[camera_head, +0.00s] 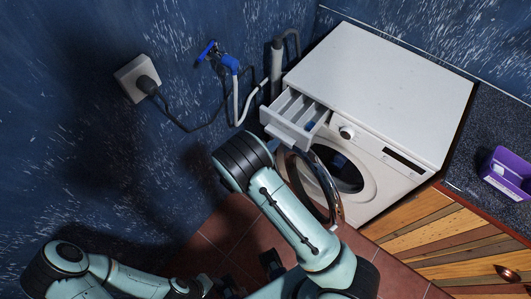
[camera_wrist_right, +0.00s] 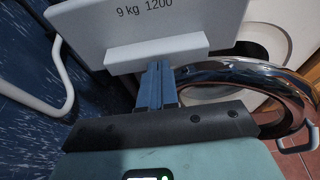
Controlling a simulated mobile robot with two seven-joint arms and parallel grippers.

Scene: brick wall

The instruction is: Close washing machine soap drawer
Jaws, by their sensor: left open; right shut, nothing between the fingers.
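The white washing machine (camera_head: 390,90) stands against the blue wall. Its soap drawer (camera_head: 295,117) is pulled out at the upper left of the front, with its inner compartments showing. In the right wrist view the drawer front (camera_wrist_right: 95,28) shows the print "9 kg 1200" above a protruding lip (camera_wrist_right: 155,50). My right gripper (camera_wrist_right: 156,70) is shut and empty, its fingertips just below and in front of that lip; contact cannot be told. In the head view my right wrist hides these fingers. My left gripper (camera_head: 228,286) is open, low at the bottom, partly hidden and far from the drawer.
The round door (camera_head: 318,190) stands open below the drawer, close to my right arm; its chrome ring (camera_wrist_right: 265,85) shows beside my right gripper. Hoses, a blue tap (camera_head: 228,62) and a socket (camera_head: 138,77) are on the left wall. A wooden cabinet (camera_head: 460,240) is at right.

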